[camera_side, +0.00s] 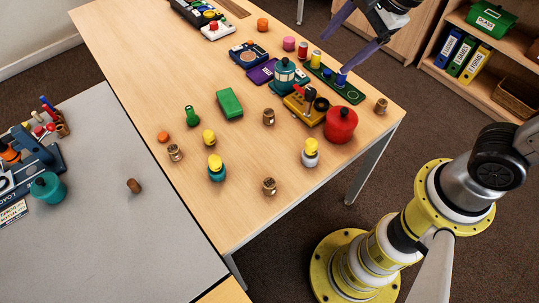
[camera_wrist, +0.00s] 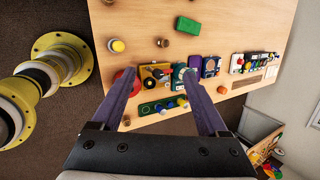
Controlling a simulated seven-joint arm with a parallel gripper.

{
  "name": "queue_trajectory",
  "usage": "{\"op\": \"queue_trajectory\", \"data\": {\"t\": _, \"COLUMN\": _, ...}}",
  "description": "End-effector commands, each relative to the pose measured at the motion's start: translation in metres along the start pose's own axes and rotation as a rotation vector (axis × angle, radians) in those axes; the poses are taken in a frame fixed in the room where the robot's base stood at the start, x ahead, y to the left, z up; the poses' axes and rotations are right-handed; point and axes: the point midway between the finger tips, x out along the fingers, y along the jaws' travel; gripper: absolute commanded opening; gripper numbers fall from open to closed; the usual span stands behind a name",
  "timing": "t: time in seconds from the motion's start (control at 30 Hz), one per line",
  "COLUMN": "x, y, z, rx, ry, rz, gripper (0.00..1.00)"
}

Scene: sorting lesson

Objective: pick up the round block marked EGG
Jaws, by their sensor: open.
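I cannot read the word EGG on any block. Several small brown round blocks stand on the wooden table: one near the middle (camera_side: 268,117), one at the front (camera_side: 269,186), one at the left (camera_side: 175,152) and one by the right edge (camera_side: 381,105). Another brown block (camera_side: 133,185) lies on the grey table. Some have a pale label, too small to read. My gripper (camera_side: 333,55) is open and empty above the right back part of the table, near the green pegboard (camera_side: 352,94). In the wrist view, my gripper (camera_wrist: 158,72) shows two purple fingers spread wide, with the toys beyond them.
A green block (camera_side: 229,102) and yellow-topped figures (camera_side: 310,155) stand around. The wooden table's front corner is clear.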

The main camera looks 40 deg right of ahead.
Motion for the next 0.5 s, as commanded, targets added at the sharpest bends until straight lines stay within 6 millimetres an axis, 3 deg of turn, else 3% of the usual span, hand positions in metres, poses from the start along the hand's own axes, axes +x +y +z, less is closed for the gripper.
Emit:
{"op": "queue_trajectory", "data": {"t": 0.03, "x": 0.024, "y": -0.001, "z": 0.016, "rx": 0.071, "ry": -0.006, "rz": 0.050, "gripper": 0.77}}
{"op": "queue_trajectory", "data": {"t": 0.17, "x": 0.079, "y": 0.007, "z": 0.054, "rx": 0.234, "ry": 0.003, "rz": 0.152, "gripper": 0.77}}
{"op": "queue_trajectory", "data": {"t": 0.3, "x": 0.135, "y": 0.036, "z": 0.089, "rx": 0.277, "ry": 0.044, "rz": 0.263, "gripper": 0.77}}
{"op": "queue_trajectory", "data": {"t": 0.5, "x": 0.181, "y": 0.087, "z": 0.110, "rx": 0.178, "ry": 0.104, "rz": 0.385, "gripper": 0.77}}
